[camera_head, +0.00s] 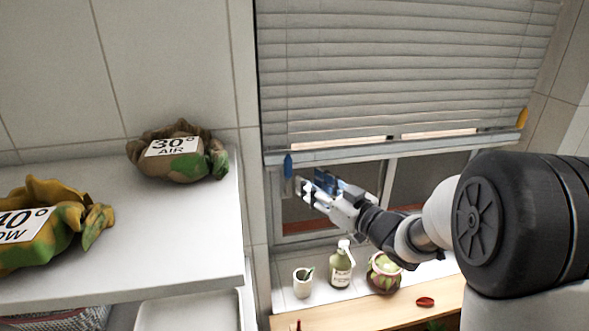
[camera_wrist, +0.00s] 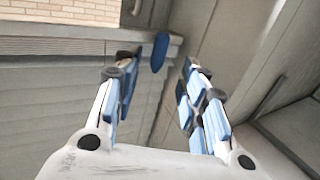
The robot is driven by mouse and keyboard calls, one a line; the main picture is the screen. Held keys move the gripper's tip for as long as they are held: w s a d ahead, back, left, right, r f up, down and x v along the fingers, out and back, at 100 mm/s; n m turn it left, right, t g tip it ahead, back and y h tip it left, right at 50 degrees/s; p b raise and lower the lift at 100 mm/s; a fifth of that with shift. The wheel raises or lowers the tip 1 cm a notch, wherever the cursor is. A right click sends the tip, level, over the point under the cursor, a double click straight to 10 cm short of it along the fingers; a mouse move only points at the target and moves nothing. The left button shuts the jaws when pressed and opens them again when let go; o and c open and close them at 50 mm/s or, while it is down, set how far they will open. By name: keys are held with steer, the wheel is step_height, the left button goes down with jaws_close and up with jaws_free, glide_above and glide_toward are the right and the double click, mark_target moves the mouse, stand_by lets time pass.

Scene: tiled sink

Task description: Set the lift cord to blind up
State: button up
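The slatted grey blind (camera_head: 400,70) hangs partly lowered over the window; its bottom rail (camera_head: 365,149) leaves the lower panes uncovered. A blue cord pull (camera_head: 288,165) hangs at the blind's lower left corner. A yellow-orange pull (camera_head: 522,117) is at its right edge. I cannot tell from markings which is the lift cord. My gripper (camera_head: 314,187) is open in front of the window, just below and right of the blue pull. In the wrist view, the blue pull (camera_wrist: 159,52) appears between the fingertips of my open gripper (camera_wrist: 159,64), with no visible contact.
A red item (camera_head: 425,302) lies on the wooden edge. A white shelf (camera_head: 190,230) at left bears labelled plant-like bundles (camera_head: 175,165).

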mark_target(291, 170)
steer(key=p+x, duration=0.1)
steer(key=x, duration=0.6)
steer(key=shift+w+a, duration=0.2)
steer(key=shift+w, duration=0.05)
steer(key=shift+c, duration=0.3)
jaws_close()
